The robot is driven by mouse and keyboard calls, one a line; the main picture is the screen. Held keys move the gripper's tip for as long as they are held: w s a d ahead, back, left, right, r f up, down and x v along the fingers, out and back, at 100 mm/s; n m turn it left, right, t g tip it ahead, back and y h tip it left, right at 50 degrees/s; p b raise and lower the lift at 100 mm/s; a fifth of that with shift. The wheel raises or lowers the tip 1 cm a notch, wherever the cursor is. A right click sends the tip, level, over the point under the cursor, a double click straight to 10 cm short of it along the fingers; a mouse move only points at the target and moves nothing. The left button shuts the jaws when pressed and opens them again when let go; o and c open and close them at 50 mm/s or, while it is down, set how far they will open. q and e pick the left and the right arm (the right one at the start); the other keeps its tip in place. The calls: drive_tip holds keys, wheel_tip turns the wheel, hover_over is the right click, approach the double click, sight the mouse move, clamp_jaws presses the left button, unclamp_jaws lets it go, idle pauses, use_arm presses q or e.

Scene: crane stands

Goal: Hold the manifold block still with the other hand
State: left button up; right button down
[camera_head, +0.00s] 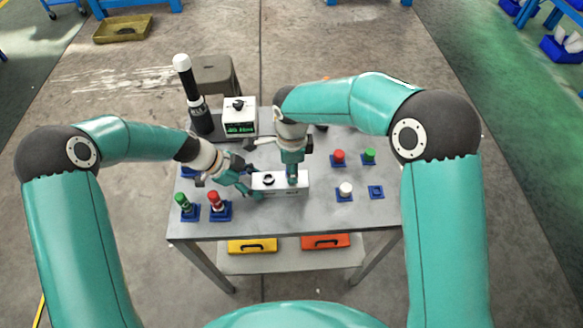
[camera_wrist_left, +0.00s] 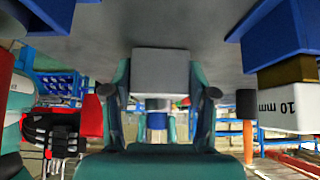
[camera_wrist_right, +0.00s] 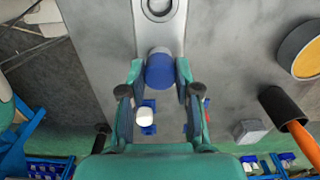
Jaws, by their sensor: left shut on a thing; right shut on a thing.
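The manifold block (camera_head: 270,190) is a pale rectangular block lying near the middle of the grey table. My left gripper (camera_head: 252,181) is shut on its left end, with one finger on each side; the block's end (camera_wrist_left: 161,70) shows between the fingers in the left wrist view. My right gripper (camera_head: 292,178) points down over the block's right part. In the right wrist view it is shut on a blue cylindrical piece (camera_wrist_right: 160,70) at the block (camera_wrist_right: 160,28). I cannot tell how deep that piece sits. A ringed round opening (camera_wrist_right: 159,7) shows on the block's top.
Blue stands with green (camera_head: 182,199) and red (camera_head: 214,199) pieces are at the front left. Red (camera_head: 339,156), green (camera_head: 369,155) and white (camera_head: 345,188) pieces are at the right. A box with a green display (camera_head: 240,128) and a dark bottle-like object (camera_head: 203,121) stand behind.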

drive_tip(key=m, duration=0.5)
drive_tip(key=c, duration=0.7)
unclamp_jaws()
drive_tip(key=shift+c, duration=1)
